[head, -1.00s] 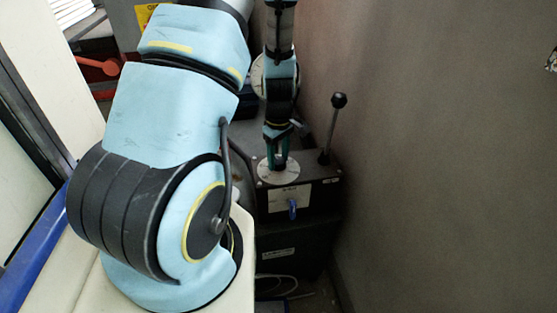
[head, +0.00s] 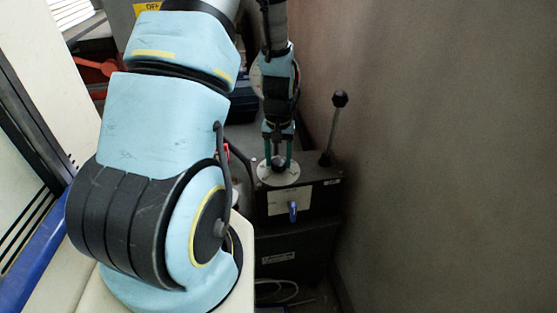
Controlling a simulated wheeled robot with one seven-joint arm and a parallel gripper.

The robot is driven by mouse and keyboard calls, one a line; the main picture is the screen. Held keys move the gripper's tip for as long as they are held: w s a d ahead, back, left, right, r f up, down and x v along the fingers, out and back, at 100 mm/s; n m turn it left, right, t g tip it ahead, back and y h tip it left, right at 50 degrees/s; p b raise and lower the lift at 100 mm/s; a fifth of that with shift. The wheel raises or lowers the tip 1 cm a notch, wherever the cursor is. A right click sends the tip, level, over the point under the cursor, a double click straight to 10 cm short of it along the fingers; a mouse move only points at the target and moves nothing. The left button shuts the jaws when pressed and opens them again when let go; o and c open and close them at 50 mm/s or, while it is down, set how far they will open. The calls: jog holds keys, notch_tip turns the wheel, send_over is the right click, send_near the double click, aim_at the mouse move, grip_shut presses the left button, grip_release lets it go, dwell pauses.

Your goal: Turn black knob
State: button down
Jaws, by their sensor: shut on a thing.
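The black knob (head: 278,163) sits in the middle of a round pale dial plate (head: 278,177) on top of a dark control box (head: 325,200). My gripper (head: 278,161) points down over the dial. Its two green fingers are on the left and right sides of the knob and are shut on it. The knob is small here and partly hidden by the fingers. Its pointing direction cannot be read.
A lever with a black ball top (head: 339,99) stands up on the box, right of the dial. A blue handle (head: 293,211) is on the box front. A bare wall (head: 450,170) is close on the right. A red-orange part (head: 108,68) shows at upper left.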

aim_at(278, 161)
jog(key=m, duration=0.4)
jog(key=shift+m, duration=0.3)
dwell(0.3)
jog(key=shift+c, duration=1.1)
grip_release()
notch_tip(278, 161, up, 11)
jog(key=b, duration=0.1)
